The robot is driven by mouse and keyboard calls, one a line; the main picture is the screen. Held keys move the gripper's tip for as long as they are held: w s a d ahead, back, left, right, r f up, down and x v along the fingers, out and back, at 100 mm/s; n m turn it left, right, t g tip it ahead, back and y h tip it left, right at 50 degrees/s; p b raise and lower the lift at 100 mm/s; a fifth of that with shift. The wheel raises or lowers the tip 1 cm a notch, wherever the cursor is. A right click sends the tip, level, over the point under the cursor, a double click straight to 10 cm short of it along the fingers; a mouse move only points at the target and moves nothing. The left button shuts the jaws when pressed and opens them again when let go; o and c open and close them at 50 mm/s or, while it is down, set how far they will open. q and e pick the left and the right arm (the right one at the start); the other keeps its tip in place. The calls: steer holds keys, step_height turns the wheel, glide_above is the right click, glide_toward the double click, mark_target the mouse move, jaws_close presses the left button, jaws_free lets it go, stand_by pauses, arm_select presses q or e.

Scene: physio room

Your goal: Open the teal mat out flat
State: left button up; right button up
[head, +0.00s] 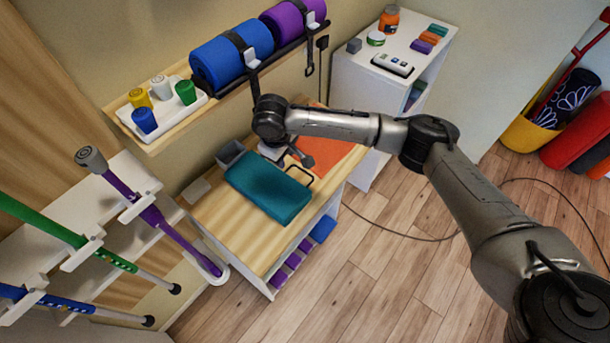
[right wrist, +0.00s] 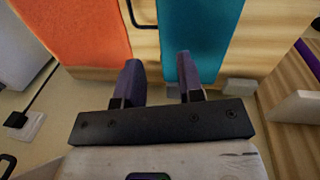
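The teal mat (head: 268,188) lies folded into a thick rectangular pad on the wooden bench top (head: 222,218). Its teal surface also shows in the right wrist view (right wrist: 200,35). My right gripper (head: 280,158) is over the back of the bench, by the mat's far edge. In the right wrist view its two dark fingers (right wrist: 160,75) stand apart with nothing between them. The right-hand finger overlaps the mat's edge in that picture; I cannot tell whether it touches. In the head view the fingertips are hard to make out. My left gripper is not in view.
An orange sheet (head: 332,150) lies beside the mat, with a black wire loop (head: 326,173) between them. A grey box (head: 230,152) stands behind the mat. A wall shelf (head: 160,135) with cups and rolled mats hangs above. Walking sticks (head: 165,225) are racked at the left.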

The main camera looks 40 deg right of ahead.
mark_target(300, 168)
steer(key=w+d+m+b, duration=0.1)
steer(key=d+b, duration=0.1)
steer(key=d, duration=0.2)
arm_select(q)
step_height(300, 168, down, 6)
steer(key=b, duration=0.3)
arm_select(e)
steer(key=d+f, duration=0.1)
steer(key=f, duration=0.7)
steer(key=d+f, duration=0.1)
steer(key=f, duration=0.3)
steer(key=shift+w+d+f, duration=0.3)
steer(key=shift+d+f, duration=0.05)
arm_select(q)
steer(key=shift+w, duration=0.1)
arm_select(e)
steer(key=c, duration=0.3)
jaws_close()
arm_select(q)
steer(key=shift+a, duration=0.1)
